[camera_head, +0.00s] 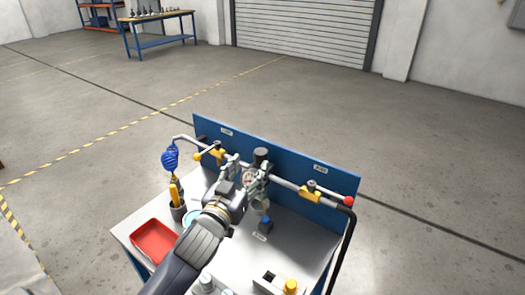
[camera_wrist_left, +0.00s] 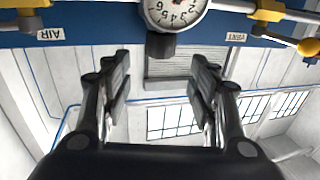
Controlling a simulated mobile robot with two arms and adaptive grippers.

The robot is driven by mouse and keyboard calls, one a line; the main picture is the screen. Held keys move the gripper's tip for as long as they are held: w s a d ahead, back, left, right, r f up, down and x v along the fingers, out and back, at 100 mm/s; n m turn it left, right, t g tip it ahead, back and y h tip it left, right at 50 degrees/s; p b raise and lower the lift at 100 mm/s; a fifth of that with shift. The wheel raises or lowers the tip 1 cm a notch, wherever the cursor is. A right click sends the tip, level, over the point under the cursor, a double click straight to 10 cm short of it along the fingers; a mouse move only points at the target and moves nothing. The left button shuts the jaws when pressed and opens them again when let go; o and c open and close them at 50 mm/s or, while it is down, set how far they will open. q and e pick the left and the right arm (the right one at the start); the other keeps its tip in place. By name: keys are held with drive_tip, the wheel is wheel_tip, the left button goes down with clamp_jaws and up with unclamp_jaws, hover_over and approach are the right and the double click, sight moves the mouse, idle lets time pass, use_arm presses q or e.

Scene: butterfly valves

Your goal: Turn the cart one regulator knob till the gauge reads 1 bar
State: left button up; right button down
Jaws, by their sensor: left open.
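The regulator stands on the pipe along the cart's blue back panel. Its black knob (camera_head: 261,155) sits on top, and its round white gauge (camera_head: 249,177) is partly hidden by my gripper. My left gripper (camera_head: 246,172) is open in front of the regulator. The left wrist view looks upside down: the gauge (camera_wrist_left: 174,10) is cut by the top edge and the knob (camera_wrist_left: 160,46) juts below it. There, the open fingers (camera_wrist_left: 160,82) point toward the knob, one on each side, with nothing between them. Contact with the knob does not show. The gauge reading cannot be told. My right gripper is not in view.
The cart's grey top (camera_head: 287,248) holds a red tray (camera_head: 154,241), a blue item (camera_head: 266,226) and several small parts. Yellow valves (camera_head: 310,194) flank the regulator on the pipe. A blue coiled item (camera_head: 170,158) hangs left.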

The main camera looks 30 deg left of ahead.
sight(258, 156)
use_arm(q)
drive_tip(key=w, duration=0.3)
drive_tip(key=w+p, duration=0.1)
drive_tip(key=shift+w+a+r, duration=0.1)
drive_tip(key=shift+w+a, duration=0.15)
drive_tip(key=shift+w, duration=0.15)
drive_tip(key=w, duration=0.3)
drive_tip(key=shift+w+a+p, duration=0.15)
drive_tip(key=shift+p, duration=0.25)
drive_tip(key=shift+w, duration=0.45)
drive_tip(key=shift+w+a, duration=0.1)
drive_tip(key=shift+c, duration=0.6)
drive_tip(key=c, duration=1)
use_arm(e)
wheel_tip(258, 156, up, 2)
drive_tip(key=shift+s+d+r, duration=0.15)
